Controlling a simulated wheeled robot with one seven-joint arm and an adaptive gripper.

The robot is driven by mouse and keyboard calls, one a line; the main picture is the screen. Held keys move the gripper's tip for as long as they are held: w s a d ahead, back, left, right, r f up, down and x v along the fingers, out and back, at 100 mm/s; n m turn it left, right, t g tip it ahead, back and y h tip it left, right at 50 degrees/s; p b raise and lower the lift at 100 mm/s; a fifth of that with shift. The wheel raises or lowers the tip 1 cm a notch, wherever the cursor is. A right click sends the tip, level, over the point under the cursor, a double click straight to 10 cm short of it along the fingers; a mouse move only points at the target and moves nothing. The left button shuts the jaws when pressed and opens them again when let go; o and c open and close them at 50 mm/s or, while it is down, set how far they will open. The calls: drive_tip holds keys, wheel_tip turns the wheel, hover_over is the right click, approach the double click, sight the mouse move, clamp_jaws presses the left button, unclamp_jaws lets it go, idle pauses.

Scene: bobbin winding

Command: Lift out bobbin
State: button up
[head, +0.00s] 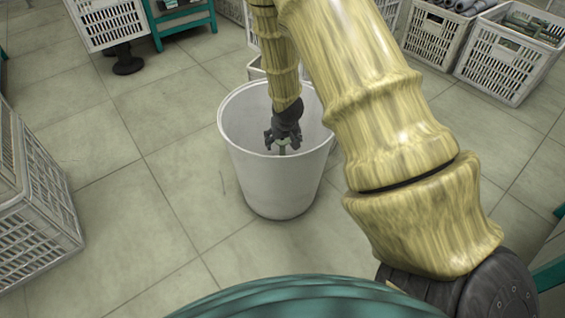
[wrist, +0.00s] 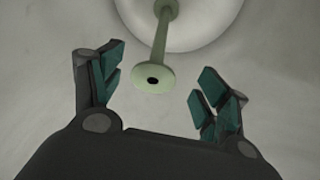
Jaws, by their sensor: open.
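A white bin (head: 277,180) stands on the floor in the head view, and my arm reaches down into its mouth. In the wrist view a pale green bobbin (wrist: 155,78) with a round flange and a dark centre hole stands inside the bin. Its thin shaft runs away toward the bin's bottom (wrist: 205,35). My gripper (wrist: 152,88) is open, with one finger on each side of the flange and visible gaps to both.
A white crate (head: 40,200) stands at the left. More crates (head: 505,60) with spools are at the back right, and another crate (head: 108,22) is at the back left. The tiled floor (head: 140,190) left of the bin is clear.

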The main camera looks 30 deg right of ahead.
sight(283, 142)
drive_tip(key=shift+d+b+x, duration=0.15)
drive_tip(key=shift+b+x, duration=0.9)
drive_tip(key=shift+x, duration=0.35)
drive_tip(key=shift+d+b+x, duration=0.15)
drive_tip(key=shift+b+x, duration=0.85)
drive_tip(key=shift+x, duration=0.35)
drive_tip(key=shift+w+r, duration=0.1)
drive_tip(key=shift+c, duration=0.4)
drive_tip(key=c, duration=1.1)
